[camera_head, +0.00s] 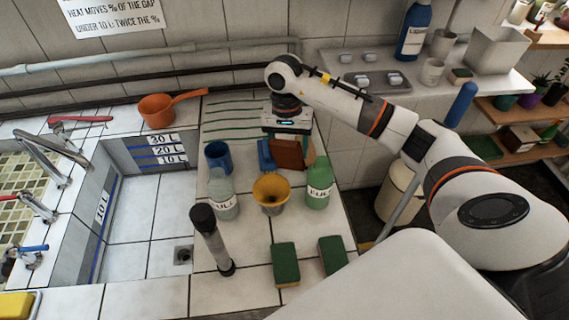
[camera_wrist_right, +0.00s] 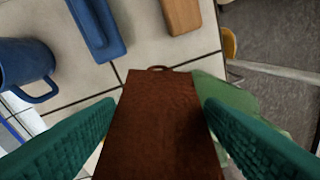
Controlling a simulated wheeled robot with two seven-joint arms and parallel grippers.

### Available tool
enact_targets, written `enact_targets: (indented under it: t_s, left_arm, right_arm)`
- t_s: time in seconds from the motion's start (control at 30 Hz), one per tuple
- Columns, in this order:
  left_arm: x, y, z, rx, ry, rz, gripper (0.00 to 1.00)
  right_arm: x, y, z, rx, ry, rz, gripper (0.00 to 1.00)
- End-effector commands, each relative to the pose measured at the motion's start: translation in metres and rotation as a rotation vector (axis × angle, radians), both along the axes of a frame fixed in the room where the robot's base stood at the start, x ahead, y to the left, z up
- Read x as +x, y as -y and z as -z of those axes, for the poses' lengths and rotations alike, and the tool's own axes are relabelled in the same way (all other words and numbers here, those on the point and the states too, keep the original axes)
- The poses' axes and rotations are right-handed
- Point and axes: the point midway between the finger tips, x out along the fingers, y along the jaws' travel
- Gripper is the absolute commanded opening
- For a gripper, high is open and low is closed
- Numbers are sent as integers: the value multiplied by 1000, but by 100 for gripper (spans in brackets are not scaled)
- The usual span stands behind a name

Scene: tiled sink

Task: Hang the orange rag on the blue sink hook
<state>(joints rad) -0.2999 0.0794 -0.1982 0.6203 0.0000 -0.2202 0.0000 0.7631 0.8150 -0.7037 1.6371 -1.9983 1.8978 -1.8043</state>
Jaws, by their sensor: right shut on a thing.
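My right gripper (camera_head: 288,131) points down over the tiled counter and is shut on a flat rust-brown piece with a small loop at its end, seemingly the orange rag (camera_head: 289,154). In the right wrist view the rag (camera_wrist_right: 160,125) lies between the two green finger pads. A blue flat piece (camera_head: 265,154) is just left of it, and it also shows in the right wrist view (camera_wrist_right: 97,28); I cannot tell whether it is a hook. I cannot make out a blue sink hook for certain. My left gripper is not in view.
A tan block (camera_wrist_right: 182,15) is near the rag. The sink basin (camera_head: 130,215) lies left. An orange pan (camera_head: 157,111) is behind it.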

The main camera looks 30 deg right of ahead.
Motion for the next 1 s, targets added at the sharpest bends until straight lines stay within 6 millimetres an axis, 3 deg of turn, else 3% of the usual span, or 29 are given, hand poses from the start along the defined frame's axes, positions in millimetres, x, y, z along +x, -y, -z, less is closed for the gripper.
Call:
enact_targets:
  t_s: [0.37, 0.8, 0.83, 0.87, 1.0]
  left_arm:
    - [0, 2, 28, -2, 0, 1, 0]
    - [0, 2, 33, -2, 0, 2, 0]
    - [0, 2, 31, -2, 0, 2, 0]
    - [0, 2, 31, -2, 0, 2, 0]
    - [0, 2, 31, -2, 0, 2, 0]
  right_arm:
    - [0, -1, 53, 2, 1, -1, 18]
    - [0, 0, 58, 0, 4, -2, 18]
    - [0, 0, 57, 0, 4, -2, 66]
    - [0, 0, 57, 0, 3, -2, 71]
    - [0, 0, 57, 0, 3, -2, 72]
